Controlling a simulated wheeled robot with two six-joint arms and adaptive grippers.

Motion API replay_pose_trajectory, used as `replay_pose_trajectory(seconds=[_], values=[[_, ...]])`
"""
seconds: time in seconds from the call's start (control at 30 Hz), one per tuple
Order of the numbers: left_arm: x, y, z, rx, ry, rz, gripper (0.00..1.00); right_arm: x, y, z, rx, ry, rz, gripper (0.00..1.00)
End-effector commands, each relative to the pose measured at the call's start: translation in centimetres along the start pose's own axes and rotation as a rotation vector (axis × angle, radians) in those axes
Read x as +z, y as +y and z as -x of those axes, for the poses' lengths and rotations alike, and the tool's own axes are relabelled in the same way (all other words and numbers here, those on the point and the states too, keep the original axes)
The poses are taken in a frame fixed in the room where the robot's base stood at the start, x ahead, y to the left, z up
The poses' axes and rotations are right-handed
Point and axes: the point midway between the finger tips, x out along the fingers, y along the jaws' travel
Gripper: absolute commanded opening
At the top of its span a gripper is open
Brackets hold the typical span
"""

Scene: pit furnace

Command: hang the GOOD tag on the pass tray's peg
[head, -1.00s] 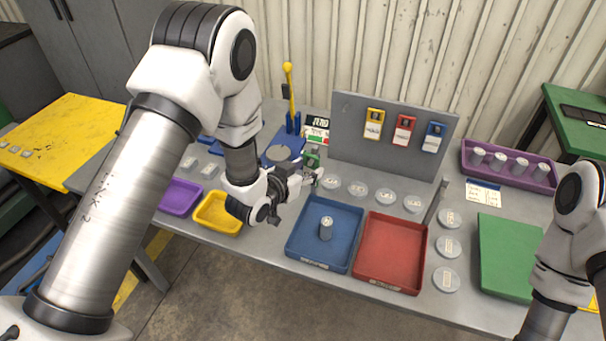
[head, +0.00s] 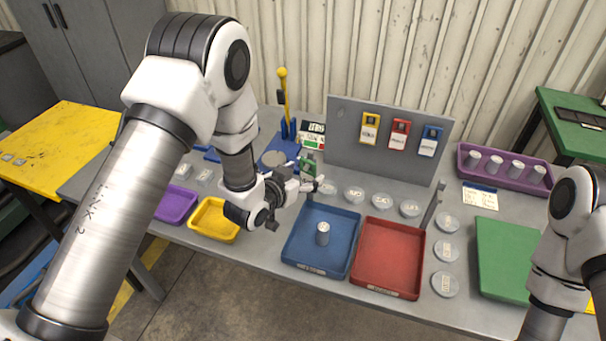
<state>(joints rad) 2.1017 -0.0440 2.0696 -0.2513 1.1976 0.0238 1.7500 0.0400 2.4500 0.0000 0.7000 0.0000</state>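A green-topped tag (head: 308,165), which appears to be the GOOD tag, is upright above the back left corner of the blue tray (head: 289,247). Its lettering is too small to read. My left gripper (head: 314,184) is right at the tag's lower part, and its fingers partly cover it. I cannot tell whether the fingers are shut on the tag or apart from it. Any peg behind the tag is hidden; a grey post (head: 431,208) stands at the back right of the red tray (head: 388,258). My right gripper is out of view.
A metal cylinder (head: 323,233) stands in the blue tray. A grey board (head: 345,150) holds yellow, red and blue tags. Several clear dishes line the trays' back and right. A yellow-handled lever press (head: 284,105) stands behind my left gripper. A yellow tray (head: 214,220) lies left.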

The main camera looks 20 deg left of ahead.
Motion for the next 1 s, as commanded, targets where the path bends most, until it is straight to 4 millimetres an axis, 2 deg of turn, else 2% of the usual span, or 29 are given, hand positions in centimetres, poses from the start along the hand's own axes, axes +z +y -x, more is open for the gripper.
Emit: replay_pose_trajectory(seconds=[0.23, 0.33, 0.47, 0.73, 0.83, 1.0], values=[[0.0, 0.0, 0.1, 0.0, 0.0, 0.0, 0.76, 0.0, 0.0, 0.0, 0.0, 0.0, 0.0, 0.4], [0.0, -0.1, 0.8, -0.001, 0.0, 0.001, 0.76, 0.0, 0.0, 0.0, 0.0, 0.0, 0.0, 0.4], [0.0, -0.1, 3.2, -0.002, -0.003, 0.003, 0.76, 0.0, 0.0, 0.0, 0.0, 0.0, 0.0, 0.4], [0.0, -0.1, 9.9, -0.001, -0.002, 0.005, 0.76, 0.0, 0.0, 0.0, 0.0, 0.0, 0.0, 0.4], [0.1, -0.1, 11.4, -0.001, -0.002, 0.003, 0.76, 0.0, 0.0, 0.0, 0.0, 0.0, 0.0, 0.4], [0.0, 0.0, 12.1, 0.0, 0.001, 0.001, 0.76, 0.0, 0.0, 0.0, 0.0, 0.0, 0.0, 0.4]])
